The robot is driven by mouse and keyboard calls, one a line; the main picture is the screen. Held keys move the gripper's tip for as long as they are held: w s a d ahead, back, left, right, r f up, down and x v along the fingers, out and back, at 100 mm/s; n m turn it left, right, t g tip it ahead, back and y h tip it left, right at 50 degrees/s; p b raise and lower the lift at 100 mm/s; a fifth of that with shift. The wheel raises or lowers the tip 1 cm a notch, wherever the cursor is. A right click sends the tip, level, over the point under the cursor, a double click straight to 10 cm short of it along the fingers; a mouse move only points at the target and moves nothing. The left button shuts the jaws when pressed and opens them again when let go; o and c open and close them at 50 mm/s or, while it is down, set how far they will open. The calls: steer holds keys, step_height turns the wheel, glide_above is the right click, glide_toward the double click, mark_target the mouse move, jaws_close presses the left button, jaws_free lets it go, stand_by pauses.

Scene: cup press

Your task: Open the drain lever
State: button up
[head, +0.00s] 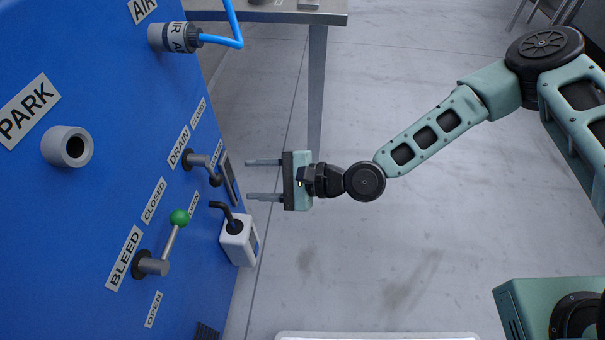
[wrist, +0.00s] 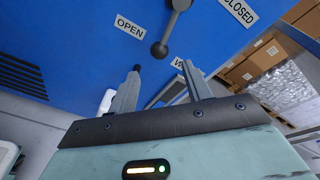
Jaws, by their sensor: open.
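The drain lever (head: 199,161) is a grey lever with a dark ball knob, on the blue panel beside the DRAIN label (head: 180,148). In the wrist view the drain lever (wrist: 169,28) hangs down and slightly left, between an OPEN label (wrist: 130,27) on the left and a CLOSED label (wrist: 238,11) on the right. My gripper (head: 248,180) is open and empty, to the right of the lever, with its fingers pointing at the panel. In the wrist view, the knob shows just beyond and between the fingertips of my gripper (wrist: 161,68), apart from them.
The bleed lever (head: 175,232), with a green knob, is below the drain lever. The AIR fitting (head: 172,38) with a blue hose is above. Open floor (head: 370,260) lies to the right.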

steer(key=v, duration=0.9)
steer(key=shift+p, duration=0.45)
